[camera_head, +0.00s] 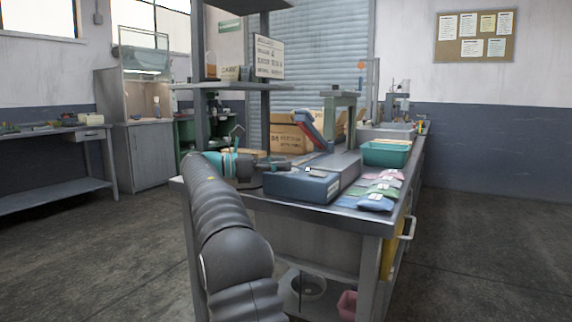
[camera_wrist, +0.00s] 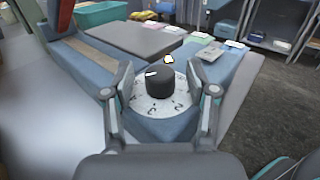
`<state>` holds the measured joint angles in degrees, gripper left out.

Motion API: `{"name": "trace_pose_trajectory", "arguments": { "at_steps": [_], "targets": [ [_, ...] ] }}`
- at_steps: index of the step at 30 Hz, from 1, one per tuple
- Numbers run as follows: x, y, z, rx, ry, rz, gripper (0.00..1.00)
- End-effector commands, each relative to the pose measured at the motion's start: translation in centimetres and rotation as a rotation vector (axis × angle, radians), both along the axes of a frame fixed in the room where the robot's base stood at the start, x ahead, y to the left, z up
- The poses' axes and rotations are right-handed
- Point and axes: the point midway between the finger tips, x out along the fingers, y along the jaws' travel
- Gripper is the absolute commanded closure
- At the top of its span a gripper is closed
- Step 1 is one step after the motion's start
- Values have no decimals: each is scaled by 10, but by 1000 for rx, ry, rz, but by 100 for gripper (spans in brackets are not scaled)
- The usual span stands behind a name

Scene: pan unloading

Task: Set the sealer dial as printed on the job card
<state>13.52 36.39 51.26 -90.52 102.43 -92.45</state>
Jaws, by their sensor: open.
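The sealer (camera_head: 318,186) is a blue box on the bench's near end, with a raised arm behind it. In the wrist view the sealer (camera_wrist: 195,66) shows its black dial knob (camera_wrist: 159,84) on a white round scale (camera_wrist: 150,108) with several digits, too blurred to read surely. My gripper (camera_wrist: 160,70) is open, one finger on each side of the knob, with visible gaps. In the head view my gripper (camera_head: 276,165) is beside the sealer's left end. A printed card (camera_head: 269,57) hangs on the shelf; its text is unreadable.
A small pale-yellow light (camera_wrist: 168,60) shows beside the knob. Several labelled pouches (camera_head: 376,202) lie right of the sealer, and a teal bin (camera_head: 386,153) stands behind them. Cartons (camera_head: 290,138) stand behind my gripper. The floor right of the bench is clear.

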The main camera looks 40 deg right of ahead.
Motion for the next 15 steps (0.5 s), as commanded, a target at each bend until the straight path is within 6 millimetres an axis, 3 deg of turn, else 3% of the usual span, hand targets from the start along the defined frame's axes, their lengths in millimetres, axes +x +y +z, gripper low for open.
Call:
{"name": "trace_pose_trajectory", "arguments": {
  "at_steps": [9,15],
  "targets": [
    [28,55,-1,-1,-2,0,42],
    [40,82,0,0,-1,-1,42]
  ]
}}
